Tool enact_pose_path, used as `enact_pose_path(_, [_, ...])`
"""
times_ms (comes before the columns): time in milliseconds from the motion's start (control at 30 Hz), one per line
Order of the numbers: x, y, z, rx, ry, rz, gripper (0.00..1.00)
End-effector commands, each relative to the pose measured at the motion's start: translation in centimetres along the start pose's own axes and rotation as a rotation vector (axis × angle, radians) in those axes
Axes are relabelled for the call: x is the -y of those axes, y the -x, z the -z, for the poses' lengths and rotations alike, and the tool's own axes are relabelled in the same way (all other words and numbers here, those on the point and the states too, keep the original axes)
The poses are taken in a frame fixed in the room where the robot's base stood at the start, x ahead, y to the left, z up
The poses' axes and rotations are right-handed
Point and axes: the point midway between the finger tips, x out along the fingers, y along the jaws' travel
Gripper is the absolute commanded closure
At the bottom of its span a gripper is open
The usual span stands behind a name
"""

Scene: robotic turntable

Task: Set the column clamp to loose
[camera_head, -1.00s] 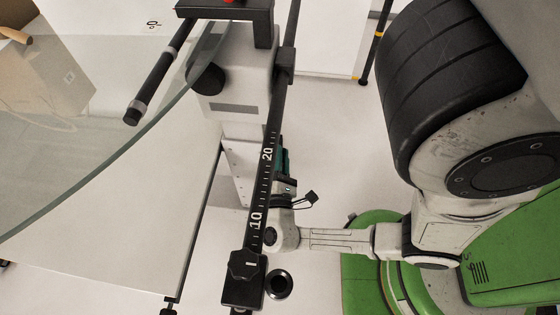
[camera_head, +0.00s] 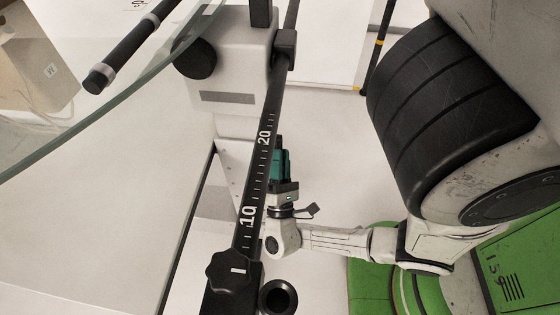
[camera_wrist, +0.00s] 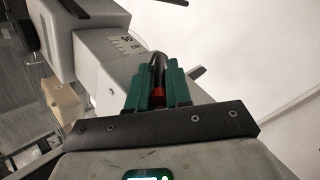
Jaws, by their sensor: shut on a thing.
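The column clamp's black lever with a red band (camera_wrist: 158,93) stands between my green fingers in the wrist view. My gripper (camera_wrist: 158,78) is shut on this lever. Behind it is the pale column (camera_wrist: 110,50) with a printed scale. In the head view my gripper (camera_head: 280,160) is just right of the black graduated bar, beside the lower part of the pale column (camera_head: 232,125). The lever is hidden in the head view, so I cannot read the clamp's setting there.
The black graduated bar (camera_head: 262,150) runs close to my gripper, with a black knob (camera_head: 230,271) at its lower end. A glass disc (camera_head: 130,95) spreads at upper left. A round black knob (camera_head: 196,57) sits on the column head. Pale floor lies right of the bar.

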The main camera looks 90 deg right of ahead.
Motion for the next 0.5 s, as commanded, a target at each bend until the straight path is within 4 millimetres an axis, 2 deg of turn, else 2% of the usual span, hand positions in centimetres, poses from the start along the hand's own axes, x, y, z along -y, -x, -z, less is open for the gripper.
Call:
enact_pose_path(200, [0.03,0.13,-0.04,-0.002,0.002,-0.002,1.0])
enact_pose_path(233, [0.03,0.13,-0.04,-0.002,0.002,-0.002,0.79])
enact_pose_path(267, [0.03,0.13,-0.04,-0.002,0.002,-0.002,0.76])
enact_pose_path(500, [0.02,0.09,-0.01,-0.001,0.001,0.0,0.75])
